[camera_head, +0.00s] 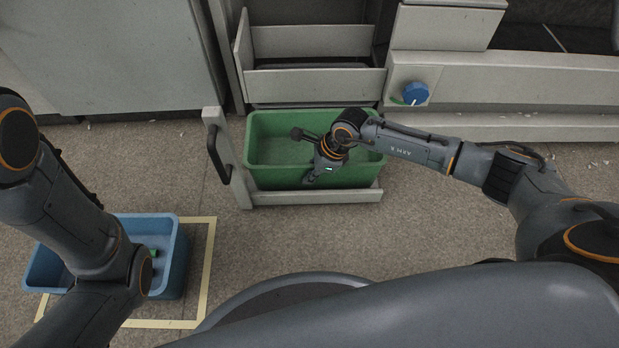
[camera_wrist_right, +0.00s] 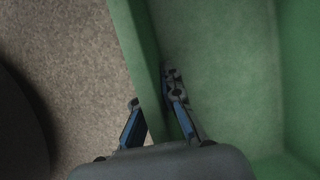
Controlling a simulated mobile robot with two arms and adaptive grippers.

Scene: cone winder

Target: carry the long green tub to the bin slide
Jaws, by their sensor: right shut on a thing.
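The long green tub (camera_head: 275,152) sits low in front of the machine, within the outline of the grey bin slide (camera_head: 315,197), behind its front lip. I cannot tell whether the tub's base rests on the slide. My right gripper (camera_head: 320,173) is over the tub's near wall. In the right wrist view, my right gripper (camera_wrist_right: 153,92) is shut on the wall of the green tub (camera_wrist_right: 215,75), one finger on each side. The tub looks empty and level. My left arm comes in from the left, but its gripper is not in view.
The slide's upright end panel with a black handle (camera_head: 217,153) stands left of the tub. A grey bin (camera_head: 315,80) is above and behind it. A blue knob (camera_head: 415,92) is to the right. A blue tub (camera_head: 168,235) with small green items stands within a yellow floor outline (camera_head: 206,275).

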